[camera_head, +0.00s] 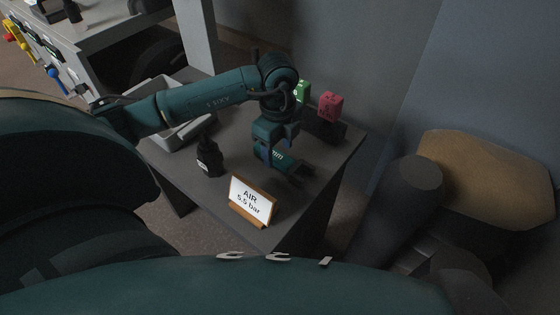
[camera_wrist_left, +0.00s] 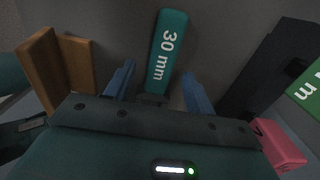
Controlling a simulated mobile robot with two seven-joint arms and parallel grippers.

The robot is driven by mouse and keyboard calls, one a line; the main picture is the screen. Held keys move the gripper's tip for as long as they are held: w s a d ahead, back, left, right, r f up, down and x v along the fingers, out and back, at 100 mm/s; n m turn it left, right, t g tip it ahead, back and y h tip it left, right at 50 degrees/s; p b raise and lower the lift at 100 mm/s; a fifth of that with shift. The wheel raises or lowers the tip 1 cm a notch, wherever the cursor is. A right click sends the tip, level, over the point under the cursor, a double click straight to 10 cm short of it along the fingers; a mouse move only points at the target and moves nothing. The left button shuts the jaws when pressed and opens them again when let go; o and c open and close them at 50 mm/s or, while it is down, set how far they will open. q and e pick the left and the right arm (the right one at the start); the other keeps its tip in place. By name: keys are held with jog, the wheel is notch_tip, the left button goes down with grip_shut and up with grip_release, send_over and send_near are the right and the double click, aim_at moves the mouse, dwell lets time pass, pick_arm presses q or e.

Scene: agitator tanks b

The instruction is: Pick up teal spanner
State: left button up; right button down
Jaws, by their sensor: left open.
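The teal spanner (camera_wrist_left: 170,45) is marked "30 mm" in white. In the wrist view its labelled end lies between the two blue fingers of my left gripper (camera_wrist_left: 158,85), with a gap on each side. In the head view the left gripper (camera_head: 272,152) points down over the small grey table. The teal spanner (camera_head: 290,160) shows partly there, beside and behind the fingers. My left gripper is open. My right gripper does not show.
A sign reading "AIR 5.5 bar" (camera_head: 251,200) stands on the table (camera_head: 205,195) near the left gripper. A black bottle (camera_head: 209,157) and a grey tray (camera_head: 165,85) are to the left. A green piece (camera_head: 303,91) and a pink piece (camera_head: 330,106) stand behind.

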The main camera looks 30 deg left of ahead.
pick_arm(q)
jog(key=shift+f, duration=0.85)
jog(key=shift+r, duration=0.1)
grip_shut()
